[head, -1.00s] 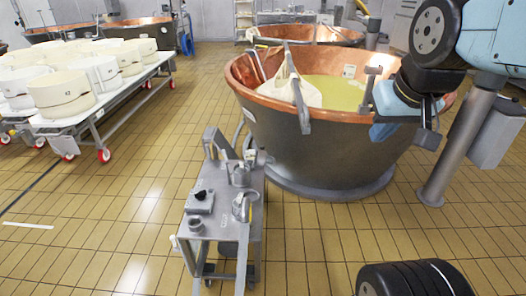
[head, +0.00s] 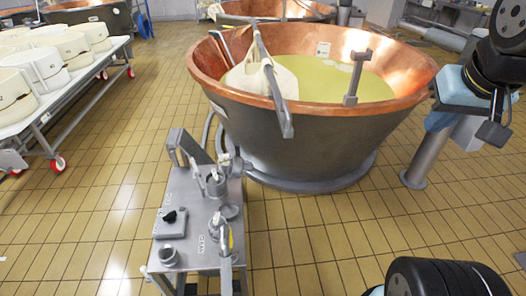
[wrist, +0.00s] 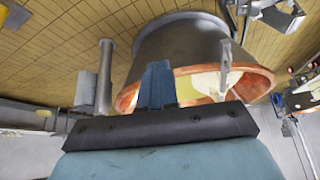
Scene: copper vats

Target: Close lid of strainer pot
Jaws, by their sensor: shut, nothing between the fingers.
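A grey metal cart (head: 200,262) stands at the lower middle of the head view. On it are small metal pot-like fittings: one towards the back (head: 216,186) and one nearer the right edge (head: 219,228). They are small, and I cannot tell for sure which is the strainer pot or how its lid sits. My gripper (head: 438,121) is at the right of the head view, well away from the cart, by the right side of the large copper vat. Its blue fingers are together and empty in the wrist view (wrist: 157,85).
The large copper vat (head: 300,125), holding yellowish liquid and a white cloth, stands behind the cart. A white-topped table (head: 75,80) with white moulds is at left. A grey post (head: 420,170) stands right of the vat. Tiled floor left of the cart is clear.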

